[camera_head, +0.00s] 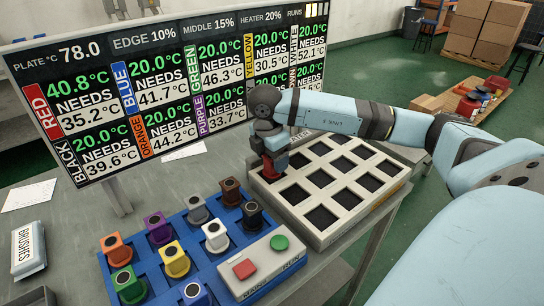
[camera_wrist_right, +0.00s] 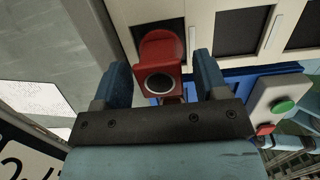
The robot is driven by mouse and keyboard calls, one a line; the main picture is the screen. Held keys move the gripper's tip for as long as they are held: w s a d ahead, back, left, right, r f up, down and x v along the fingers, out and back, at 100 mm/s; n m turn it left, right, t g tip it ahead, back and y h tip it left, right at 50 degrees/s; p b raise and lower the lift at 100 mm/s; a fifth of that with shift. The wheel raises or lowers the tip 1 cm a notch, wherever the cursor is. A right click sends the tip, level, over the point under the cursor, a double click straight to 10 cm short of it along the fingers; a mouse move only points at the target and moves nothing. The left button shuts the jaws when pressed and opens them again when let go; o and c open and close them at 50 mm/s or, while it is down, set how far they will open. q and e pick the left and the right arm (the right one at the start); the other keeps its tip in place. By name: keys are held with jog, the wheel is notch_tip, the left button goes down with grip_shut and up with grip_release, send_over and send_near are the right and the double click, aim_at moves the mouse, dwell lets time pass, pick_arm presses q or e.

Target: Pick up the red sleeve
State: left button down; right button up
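The red sleeve (camera_head: 280,164) is at the back-left corner of the pale plate with dark square cells (camera_head: 334,238). In the head view, my right gripper (camera_head: 272,150) is right above it and hides part of it. In the right wrist view, the sleeve (camera_wrist_right: 160,48) shows its round dark bore and sits between the two blue fingers (camera_wrist_right: 162,78). The fingers are apart, with a narrow gap on each side of the sleeve. My left gripper is not in view.
A blue tray (camera_head: 148,262) holds several coloured sleeves in front of the plate. A box with a red button (camera_head: 245,268) and a green button (camera_head: 279,242) is beside it. A large temperature display (camera_head: 170,85) stands behind. A brushes box (camera_head: 28,248) is at the left.

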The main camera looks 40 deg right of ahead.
jog(key=c, duration=1)
jog(key=shift+r, duration=0.1)
